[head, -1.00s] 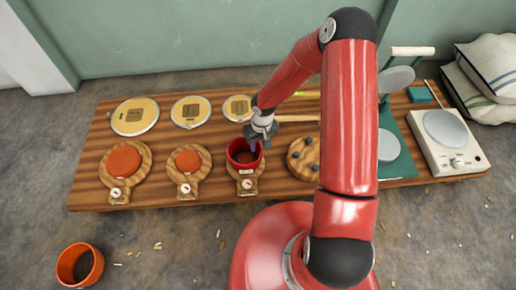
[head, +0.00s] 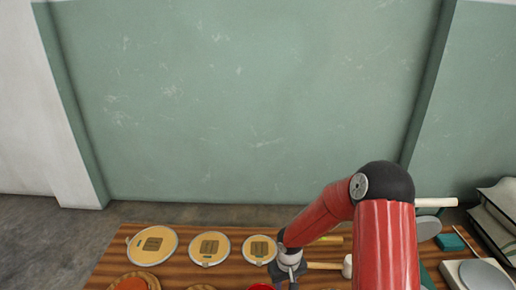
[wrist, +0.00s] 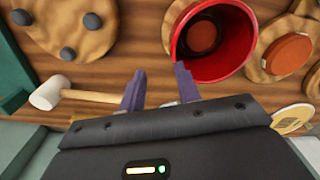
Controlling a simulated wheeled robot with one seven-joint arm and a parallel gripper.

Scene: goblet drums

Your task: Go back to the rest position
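My gripper (wrist: 159,90) shows in the wrist view with its two purple fingers apart and nothing between them. It is open. The red drum shell (wrist: 222,38), hollow with a dark inside, lies just beyond the right finger, which overlaps its rim in the picture; I cannot tell whether they touch. In the head view my gripper (head: 290,282) is at the lower edge, right of the red shell (head: 262,287), of which only a sliver shows. My fingertips are cut off or hidden there.
The wooden table (head: 110,262) holds several round yellow drumheads (head: 152,246) at the back. A mallet (wrist: 70,94) lies left of my fingers, near a wooden disc with dark knobs (wrist: 66,24). Sacks (head: 500,215) stand at right. The wall (head: 250,110) behind is bare.

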